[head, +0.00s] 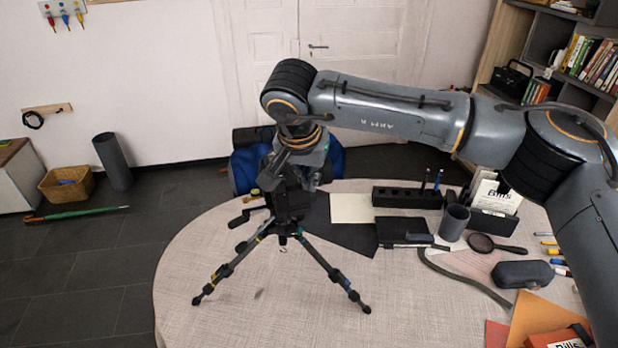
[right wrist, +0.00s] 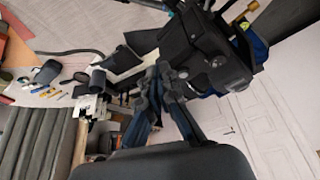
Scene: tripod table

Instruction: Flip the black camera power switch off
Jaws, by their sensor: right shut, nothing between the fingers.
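The black camera (head: 288,203) sits on a black tripod (head: 326,268) that stands on the round table. My right gripper (head: 275,178) comes down over the top of the camera and hides part of it. In the right wrist view the camera's dark body (right wrist: 196,42) is close to the gripper's shut fingertips (right wrist: 166,72), which hold nothing. I cannot tell whether they touch it. The power switch cannot be made out in either view. My left gripper is not in view.
On the table (head: 200,255) lie a black pen holder (head: 405,197), a dark cup (head: 454,222), a magnifying glass (head: 481,243) and a dark case (head: 522,274), all right of the tripod. The table's left front is clear.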

